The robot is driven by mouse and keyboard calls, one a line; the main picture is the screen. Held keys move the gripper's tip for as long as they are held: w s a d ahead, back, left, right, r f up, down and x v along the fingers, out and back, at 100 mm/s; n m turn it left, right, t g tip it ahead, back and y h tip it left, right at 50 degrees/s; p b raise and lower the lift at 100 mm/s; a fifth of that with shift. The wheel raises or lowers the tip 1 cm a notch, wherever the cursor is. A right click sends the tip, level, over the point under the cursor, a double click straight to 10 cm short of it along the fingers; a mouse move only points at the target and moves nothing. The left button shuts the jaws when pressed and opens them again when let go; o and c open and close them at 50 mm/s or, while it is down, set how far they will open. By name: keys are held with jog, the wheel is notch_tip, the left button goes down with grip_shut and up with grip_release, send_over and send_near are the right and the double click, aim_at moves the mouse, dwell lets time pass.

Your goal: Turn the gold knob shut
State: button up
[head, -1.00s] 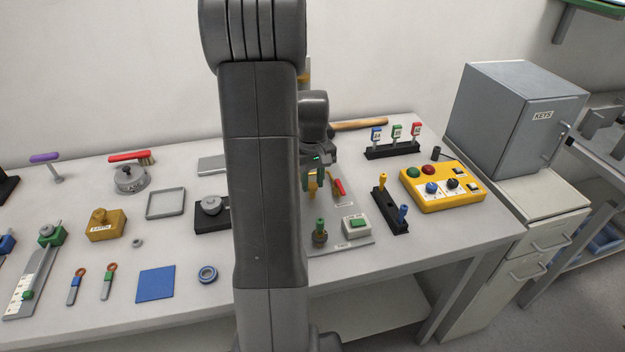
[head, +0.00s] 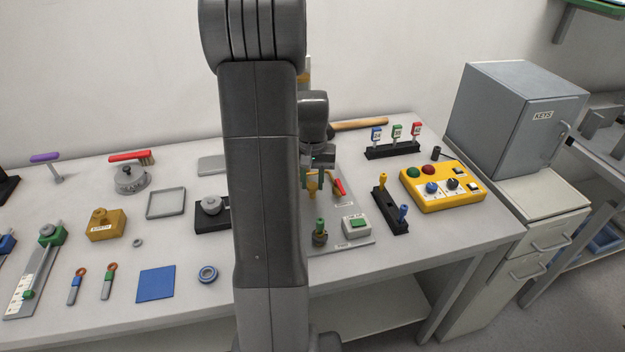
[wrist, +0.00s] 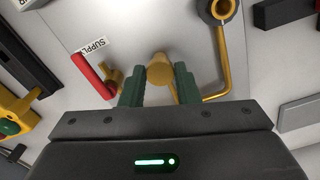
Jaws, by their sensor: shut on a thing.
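The gold knob (wrist: 160,72) shows in the wrist view between the two green fingers of my gripper (wrist: 159,86). My gripper is shut on the knob, with one finger at each side. In the head view my gripper (head: 315,178) is over the grey plate (head: 352,216) behind my arm, and the gold knob (head: 312,187) shows only in part between the fingers. A gold pipe (wrist: 222,60) with a ring end lies to the right of the knob in the wrist view.
A valve with a red lever (wrist: 92,77) sits close left of my gripper by the supply label (wrist: 92,46). A black stand (head: 390,212) and yellow control box (head: 443,187) are to the right.

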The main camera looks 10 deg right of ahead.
aim_at(312, 185)
jog(key=m, duration=0.4)
jog(key=shift+m, duration=0.3)
jog(key=m, duration=0.3)
jog(key=shift+w+m, duration=0.1)
jog(key=shift+m, duration=0.3)
jog(key=m, duration=0.4)
jog(key=shift+r, duration=0.1)
jog(key=shift+m, duration=2.1)
jog(key=o, duration=1)
jog(key=shift+c, duration=0.2)
notch_tip(312, 185, up, 14)
